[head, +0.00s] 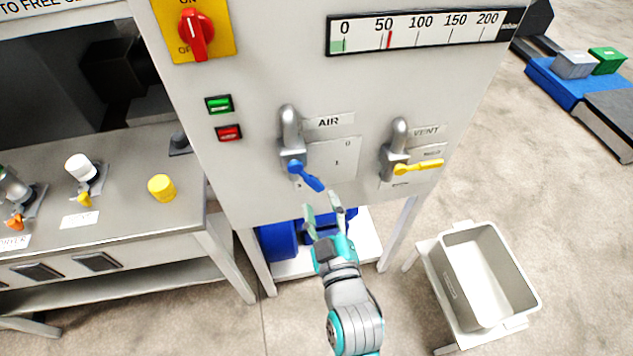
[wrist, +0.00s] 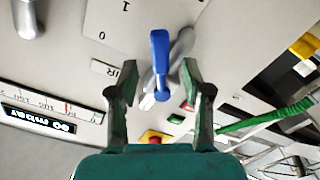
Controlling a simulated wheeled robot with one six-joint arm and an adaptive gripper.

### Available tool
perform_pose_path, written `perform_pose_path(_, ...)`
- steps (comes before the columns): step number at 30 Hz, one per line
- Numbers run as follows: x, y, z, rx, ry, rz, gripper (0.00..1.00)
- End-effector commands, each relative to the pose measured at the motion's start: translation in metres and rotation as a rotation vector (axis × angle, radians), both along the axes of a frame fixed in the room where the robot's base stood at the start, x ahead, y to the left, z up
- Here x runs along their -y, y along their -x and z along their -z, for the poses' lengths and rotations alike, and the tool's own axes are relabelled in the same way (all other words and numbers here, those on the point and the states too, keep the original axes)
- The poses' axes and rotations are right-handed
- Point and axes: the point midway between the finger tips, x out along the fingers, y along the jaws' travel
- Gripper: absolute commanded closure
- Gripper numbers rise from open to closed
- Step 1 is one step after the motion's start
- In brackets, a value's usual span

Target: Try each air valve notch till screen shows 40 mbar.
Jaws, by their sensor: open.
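The air valve's blue lever (head: 307,177) slants down and right from its grey pipe, beside a plate (head: 340,158) marked 0 and 1. In the wrist view the blue lever (wrist: 160,65) lies between my open fingers, with gaps at both sides. My gripper (head: 322,206) is open and empty just below the lever's tip in the head view. The pressure scale (head: 418,34) has its red mark a little past 50. A digital screen (wrist: 38,118) in the wrist view appears to read 60 mbar, upside down.
The vent valve's yellow lever (head: 418,166) is right of the air valve. A red power knob (head: 197,35), a green button (head: 219,104) and a red button (head: 229,133) are at left. A grey bin (head: 490,272) stands lower right.

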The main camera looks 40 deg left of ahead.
Motion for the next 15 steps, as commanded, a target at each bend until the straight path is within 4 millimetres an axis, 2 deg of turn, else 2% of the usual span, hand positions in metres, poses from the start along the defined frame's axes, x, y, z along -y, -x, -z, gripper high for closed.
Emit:
perform_pose_path(6, -0.028, -0.023, -0.001, 0.001, -0.001, -0.001, 0.51)
perform_pose_path(15, -0.047, -0.039, 0.0, 0.0, -0.001, -0.001, 0.51)
